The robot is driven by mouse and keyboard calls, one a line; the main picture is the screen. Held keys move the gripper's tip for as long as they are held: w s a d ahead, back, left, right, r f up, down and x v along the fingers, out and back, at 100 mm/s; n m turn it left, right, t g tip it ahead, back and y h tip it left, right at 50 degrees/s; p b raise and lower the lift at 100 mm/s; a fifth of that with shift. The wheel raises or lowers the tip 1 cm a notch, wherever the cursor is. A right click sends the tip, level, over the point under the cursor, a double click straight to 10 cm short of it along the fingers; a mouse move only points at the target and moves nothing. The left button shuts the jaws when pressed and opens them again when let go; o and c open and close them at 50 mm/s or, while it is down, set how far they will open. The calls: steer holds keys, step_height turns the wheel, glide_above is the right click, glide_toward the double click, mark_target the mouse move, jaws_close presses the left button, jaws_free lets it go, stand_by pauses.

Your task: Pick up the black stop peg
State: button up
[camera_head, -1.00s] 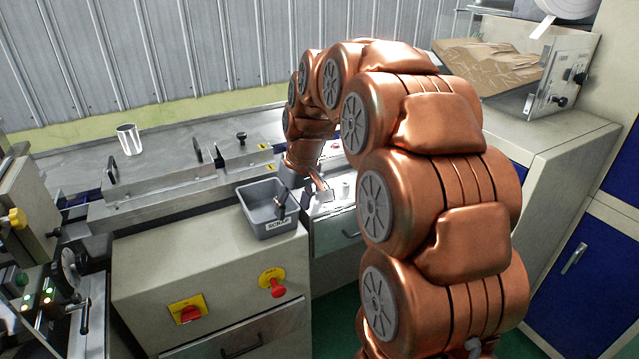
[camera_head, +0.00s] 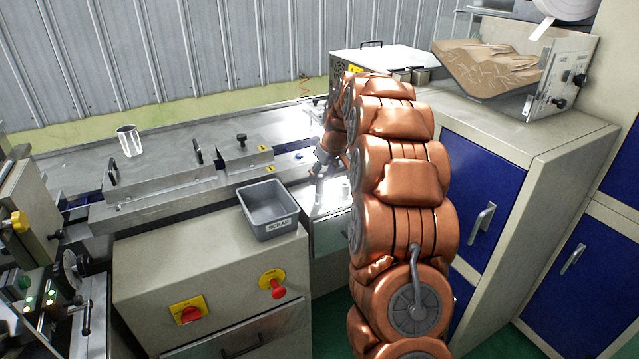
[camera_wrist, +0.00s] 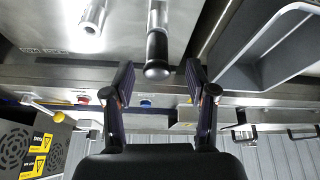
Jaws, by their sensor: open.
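The black stop peg (camera_wrist: 157,50) shows in the wrist view as a dark rounded cylinder on a bright metal shaft. My gripper (camera_wrist: 158,72) is open, with one dark finger on each side of the peg's black end. Clear gaps show between the peg and both fingers, and nothing is held. How far the peg reaches in between the fingers is hard to judge. In the head view my gripper (camera_head: 318,172) is small, over the bright metal plate right of the machine bed; the peg cannot be made out there.
A grey scrap bin (camera_head: 268,222) stands left of my gripper; its wall also shows at the wrist view's upper right (camera_wrist: 246,75). A short metal post (camera_wrist: 92,20) stands left of the peg. A metal cup (camera_head: 129,140) stands far left. Blue-doored cabinets (camera_head: 483,190) stand right.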

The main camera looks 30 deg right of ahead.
mark_target(319, 188)
steer(key=shift+p+x, duration=1.1)
steer(key=shift+x, duration=1.5)
steer(key=shift+w+d+r, duration=0.1)
steer(key=shift+d, duration=0.05)
jaws_close()
